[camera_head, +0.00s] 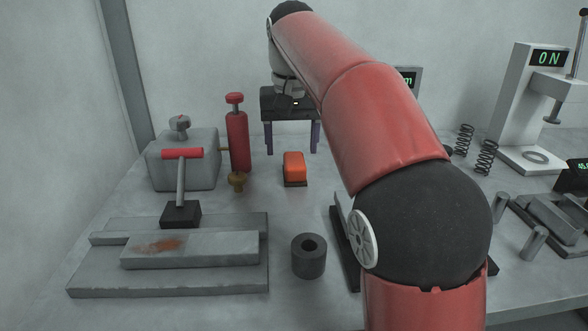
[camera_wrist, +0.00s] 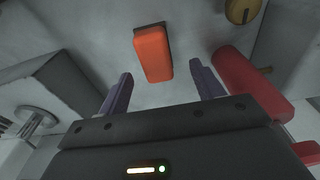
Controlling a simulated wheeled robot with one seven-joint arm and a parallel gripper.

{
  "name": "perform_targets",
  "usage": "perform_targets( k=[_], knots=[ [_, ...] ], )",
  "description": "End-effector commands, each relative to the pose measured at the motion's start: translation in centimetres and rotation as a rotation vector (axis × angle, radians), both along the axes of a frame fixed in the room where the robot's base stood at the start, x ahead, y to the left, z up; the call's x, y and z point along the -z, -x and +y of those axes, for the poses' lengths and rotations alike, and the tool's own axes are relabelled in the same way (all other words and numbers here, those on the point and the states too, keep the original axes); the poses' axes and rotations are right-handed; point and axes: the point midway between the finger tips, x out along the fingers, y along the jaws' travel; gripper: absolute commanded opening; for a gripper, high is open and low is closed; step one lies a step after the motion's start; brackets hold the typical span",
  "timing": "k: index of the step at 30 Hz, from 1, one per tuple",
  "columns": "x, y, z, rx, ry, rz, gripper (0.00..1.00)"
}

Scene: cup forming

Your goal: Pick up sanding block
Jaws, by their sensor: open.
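The sanding block (camera_head: 294,167) is a small orange block with a dark base, lying on the grey table near its middle. In the wrist view the orange block (camera_wrist: 153,54) lies beyond the fingertips, between the lines of the two fingers. My gripper (camera_head: 292,145) has purple fingers pointing down, behind the block in the head view. In the wrist view my gripper (camera_wrist: 160,80) is open, with nothing between its fingers. The block appears apart from both fingers.
A red cylinder (camera_head: 238,142) and a brass knob (camera_head: 237,181) stand left of the block. A dark hollow cylinder (camera_head: 309,256) stands in front. A grey fixture with a rusty plate (camera_head: 190,250) lies front left. My arm hides part of the table's right side.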

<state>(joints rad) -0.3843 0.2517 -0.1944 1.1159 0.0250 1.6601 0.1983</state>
Motion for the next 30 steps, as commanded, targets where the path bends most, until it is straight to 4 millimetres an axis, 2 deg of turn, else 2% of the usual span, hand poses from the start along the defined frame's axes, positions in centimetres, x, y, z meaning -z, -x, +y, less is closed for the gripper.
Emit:
perform_targets(
  k=[4, 9, 17, 28, 30],
  knots=[
    [2.6, 0.4, -0.5, 0.001, 0.000, 0.003, 0.66],
    [4.4, 0.1, -0.5, 0.000, 0.000, 0.001, 0.66],
    [4.5, 0.1, -0.5, 0.000, 0.000, 0.000, 0.66],
    [4.5, 0.1, -0.5, 0.000, 0.000, 0.000, 0.19],
    [4.5, 0.1, -0.5, 0.000, 0.000, -0.001, 0.17]
  ],
)
